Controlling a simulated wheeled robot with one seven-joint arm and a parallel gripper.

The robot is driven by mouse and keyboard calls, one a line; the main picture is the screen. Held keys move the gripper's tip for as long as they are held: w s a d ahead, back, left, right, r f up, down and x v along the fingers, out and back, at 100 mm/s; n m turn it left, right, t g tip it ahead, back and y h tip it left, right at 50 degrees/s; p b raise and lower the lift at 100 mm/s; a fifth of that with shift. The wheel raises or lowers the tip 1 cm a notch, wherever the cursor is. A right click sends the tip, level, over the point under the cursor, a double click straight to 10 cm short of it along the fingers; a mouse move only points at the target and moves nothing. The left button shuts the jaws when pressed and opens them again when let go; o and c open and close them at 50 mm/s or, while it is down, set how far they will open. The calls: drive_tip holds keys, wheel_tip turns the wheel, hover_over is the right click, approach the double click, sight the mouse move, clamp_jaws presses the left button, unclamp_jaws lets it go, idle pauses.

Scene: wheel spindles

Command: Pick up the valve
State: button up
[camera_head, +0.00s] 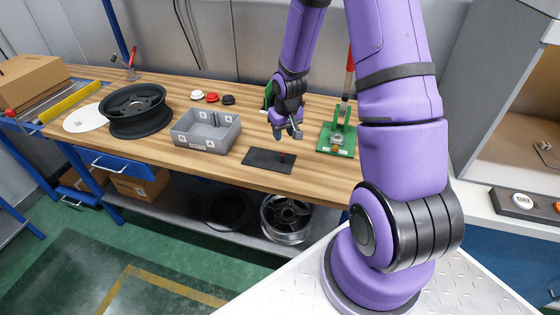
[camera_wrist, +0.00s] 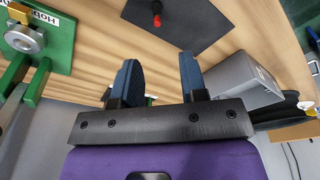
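The valve, a small part with a red body and a dark end (camera_wrist: 156,12), is on a black mat (camera_wrist: 196,32) in the wrist view. In the head view the valve (camera_head: 283,156) is a tiny red spot on the black mat (camera_head: 262,160) near the table's front edge. My gripper (camera_head: 288,134) is above the table, behind and higher than the mat. In the wrist view my gripper (camera_wrist: 158,60) has its two blue-grey fingers apart with nothing between them. The valve lies beyond the fingertips, untouched.
A grey divided bin (camera_head: 205,143) stands left of the mat. A green fixture (camera_head: 337,140) with a red-handled lever is to the right. A black wheel (camera_head: 136,110) and red, white and black caps (camera_head: 212,97) are farther left. Bare wood surrounds the mat.

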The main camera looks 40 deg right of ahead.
sight(283, 153)
drive_tip(key=f, duration=0.4)
drive_tip(key=shift+w+f, duration=0.3)
drive_tip(key=shift+f, duration=0.05)
drive_tip(key=shift+w+d+f, duration=0.1)
drive_tip(key=shift+f, duration=1.25)
drive_tip(key=shift+w+d+f, duration=0.1)
drive_tip(key=shift+f, duration=1.2)
clamp_jaws()
